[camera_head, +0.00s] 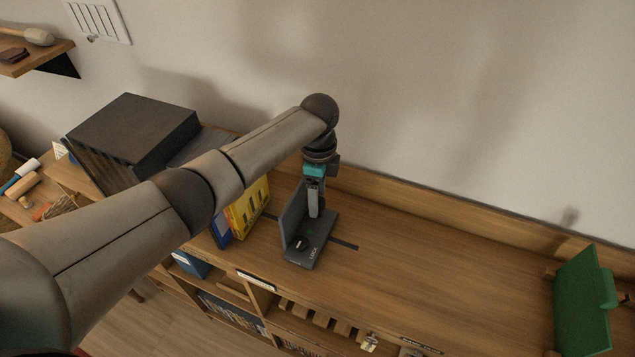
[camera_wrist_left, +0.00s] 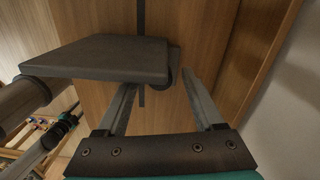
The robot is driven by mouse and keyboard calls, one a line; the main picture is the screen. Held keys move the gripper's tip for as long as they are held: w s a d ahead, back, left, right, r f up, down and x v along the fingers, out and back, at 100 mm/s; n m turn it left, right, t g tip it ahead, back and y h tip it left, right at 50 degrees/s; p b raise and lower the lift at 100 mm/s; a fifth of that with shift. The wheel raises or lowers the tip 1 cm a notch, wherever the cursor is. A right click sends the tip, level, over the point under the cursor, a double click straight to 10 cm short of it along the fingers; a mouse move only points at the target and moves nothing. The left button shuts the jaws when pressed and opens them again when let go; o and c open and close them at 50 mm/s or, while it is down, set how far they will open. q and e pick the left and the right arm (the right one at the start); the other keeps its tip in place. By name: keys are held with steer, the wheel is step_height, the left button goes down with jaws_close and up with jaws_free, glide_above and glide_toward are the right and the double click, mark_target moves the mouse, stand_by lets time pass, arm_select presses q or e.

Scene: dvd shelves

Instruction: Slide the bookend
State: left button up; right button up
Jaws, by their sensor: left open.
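A dark grey L-shaped bookend (camera_head: 293,222) stands upright on the wooden shelf top, with a round knob and the word LOCK on its base. My left gripper (camera_head: 314,207) points down over the base, just right of the upright plate. In the left wrist view the bookend (camera_wrist_left: 95,58) fills the upper left. Contact cannot be told.
Yellow and blue cases (camera_head: 248,208) stand left of the bookend, partly behind my arm. A dark strip (camera_head: 343,243) marks the shelf top. A green upright piece (camera_head: 582,300) stands at the far right. The shelf top between is clear; a wall rises behind.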

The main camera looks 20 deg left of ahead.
arm_select(q)
step_height(320, 180, up, 15)
steer(key=shift+w, duration=0.3)
stand_by(0.4)
